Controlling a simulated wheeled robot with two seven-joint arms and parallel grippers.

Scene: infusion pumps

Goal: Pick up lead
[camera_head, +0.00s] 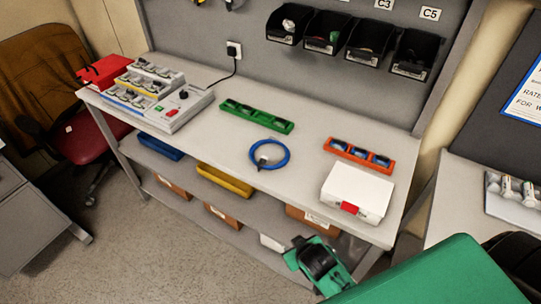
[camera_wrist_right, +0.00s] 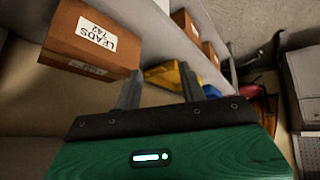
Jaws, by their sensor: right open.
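The lead is a blue coiled cable (camera_head: 268,155) with a grey connector, lying flat on the workbench (camera_head: 225,160) near its middle. My right gripper (camera_wrist_right: 158,80) is open and empty in the right wrist view, its two dark fingers apart. In the head view the green right wrist (camera_head: 318,262) is low, in front of the bench's front edge and well apart from the lead. The lead does not show in the right wrist view. My left gripper is not in view.
A green tray (camera_head: 256,117) lies behind the lead; an orange tray (camera_head: 359,153) and a white box (camera_head: 357,190) stand to its right. Pump units (camera_head: 160,95) stand at the left. The shelf below holds a box labelled LEADS (camera_wrist_right: 90,40) and a yellow bin (camera_head: 225,181).

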